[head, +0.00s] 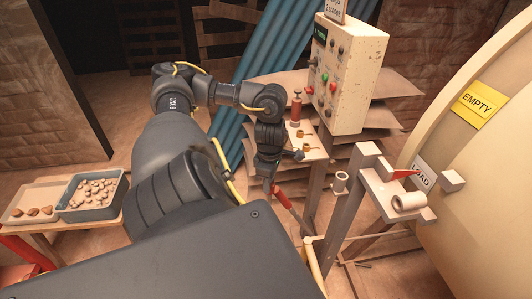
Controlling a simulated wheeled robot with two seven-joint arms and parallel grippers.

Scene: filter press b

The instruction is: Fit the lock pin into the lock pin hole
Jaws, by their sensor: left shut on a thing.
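My left gripper (267,178) points down near the middle of the view, in front of the small side table. It is shut on a thin, greyish piece, taken as the lock pin (267,187); little of it shows below the fingers. A red-handled lever (281,197) is just below and to the right of the gripper; I cannot tell whether they touch. A grey metal frame (368,180) stands to the right, with a pale ring (340,181) on its left side and a pale roll (408,202) on its arm. I cannot make out the lock pin hole. My right gripper is out of view.
A control box (346,75) with coloured buttons stands behind. A small table (313,155) bears a red bottle-like object (296,107) and small brass pieces. A large beige drum (480,150) fills the right. A blue-grey bin (93,208) of pale lumps and a tray (22,216) are left.

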